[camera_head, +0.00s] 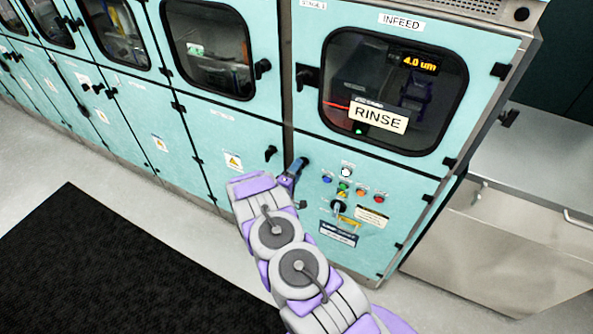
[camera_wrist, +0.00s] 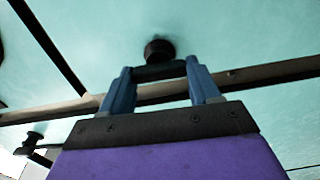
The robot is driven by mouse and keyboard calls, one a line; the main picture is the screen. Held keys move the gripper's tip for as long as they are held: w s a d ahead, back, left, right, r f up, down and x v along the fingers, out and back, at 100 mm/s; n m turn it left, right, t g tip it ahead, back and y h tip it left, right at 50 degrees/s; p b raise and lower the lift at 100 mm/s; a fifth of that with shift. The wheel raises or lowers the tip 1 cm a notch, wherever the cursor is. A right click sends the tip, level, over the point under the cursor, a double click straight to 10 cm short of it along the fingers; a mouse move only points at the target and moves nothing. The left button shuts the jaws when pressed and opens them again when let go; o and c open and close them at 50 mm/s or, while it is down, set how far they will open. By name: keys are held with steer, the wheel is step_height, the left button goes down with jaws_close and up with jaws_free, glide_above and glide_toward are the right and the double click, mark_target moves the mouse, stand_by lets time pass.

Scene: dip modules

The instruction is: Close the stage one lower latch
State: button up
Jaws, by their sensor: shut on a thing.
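The stage one machine has a pale teal lower door (camera_head: 340,250) below the window marked RINSE. My gripper (camera_head: 297,168) is at the upper left corner of this door, its blue fingers against the panel. In the wrist view my gripper (camera_wrist: 160,70) has a finger on each side of a black latch handle (camera_wrist: 160,72). The handle lies crosswise between the fingertips, and its round black base (camera_wrist: 159,50) sits on the teal panel. The lower door looks flush with the machine front.
Another black latch (camera_head: 270,153) is on the panel just left of my gripper. Buttons (camera_head: 346,190) and a rotary switch (camera_head: 338,207) are to the right. A steel counter (camera_head: 540,190) stands at the right. A black mat (camera_head: 120,270) lies on the floor.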

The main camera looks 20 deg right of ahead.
steer(key=shift+w+a+n, duration=0.15)
steer(key=shift+a+n, duration=0.05)
steer(key=shift+n, duration=0.1)
steer(key=o, duration=0.9)
steer(key=shift+w+f, duration=0.15)
steer(key=shift+o, duration=0.8)
steer(key=v, duration=1.7)
steer(key=shift+s, duration=0.3)
steer(key=shift+a, duration=0.2)
